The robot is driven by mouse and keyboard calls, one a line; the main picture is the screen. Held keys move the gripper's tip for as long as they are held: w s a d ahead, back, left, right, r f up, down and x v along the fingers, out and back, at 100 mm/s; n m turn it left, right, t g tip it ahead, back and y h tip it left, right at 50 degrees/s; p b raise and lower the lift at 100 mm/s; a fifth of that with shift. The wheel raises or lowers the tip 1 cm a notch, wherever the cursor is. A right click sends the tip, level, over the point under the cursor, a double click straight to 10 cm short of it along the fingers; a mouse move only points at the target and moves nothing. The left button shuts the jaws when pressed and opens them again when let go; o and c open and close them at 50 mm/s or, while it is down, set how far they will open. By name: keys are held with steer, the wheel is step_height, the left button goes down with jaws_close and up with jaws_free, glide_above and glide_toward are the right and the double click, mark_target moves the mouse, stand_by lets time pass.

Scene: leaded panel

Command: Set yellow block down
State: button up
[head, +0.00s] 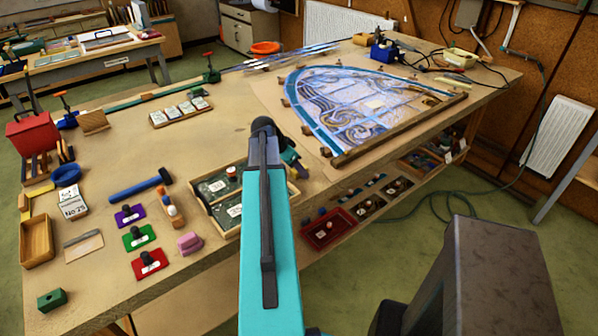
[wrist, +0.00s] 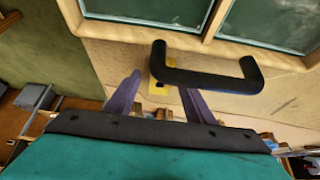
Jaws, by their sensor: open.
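In the wrist view, a small yellow block (wrist: 168,86) shows between the purple fingers of my gripper (wrist: 159,92), on or just above the tan worktop. The fingers are apart, with a gap visible on the block's left. A black U-shaped handle (wrist: 205,78) crosses over part of the block and hides some of it. I cannot tell whether the block touches the worktop.
The wooden tray with glass pieces (head: 204,188) lies close to my gripper. The leaded panel (head: 335,98) lies behind and to the right. A blue hammer (head: 135,187), coloured blocks and a pink block (head: 190,243) lie to the left. Bare worktop (head: 125,150) shows at left centre.

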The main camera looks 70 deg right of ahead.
stand_by(0.4)
steer(key=c, duration=1.2)
steer(key=shift+r, duration=0.2)
steer(key=shift+r+b, duration=0.85)
steer(key=shift+r, duration=0.45)
steer(key=shift+a+r, duration=0.15)
steer(key=shift+r, duration=0.05)
steer(key=s+a+b, duration=0.1)
steer(key=a, duration=0.2)
steer(key=s+a+b, duration=0.1)
steer(key=s+a, duration=0.1)
steer(key=a, duration=0.1)
steer(key=s+a+r+b, duration=0.1)
steer(key=a, duration=0.2)
steer(key=shift+s+a, duration=0.2)
steer(key=shift+a, duration=0.05)
steer(key=shift+f+b, duration=0.1)
steer(key=shift+b, duration=0.75)
steer(key=shift+s+a+b, duration=0.1)
steer(key=shift+a+b, duration=0.15)
steer(key=shift+b, duration=0.95)
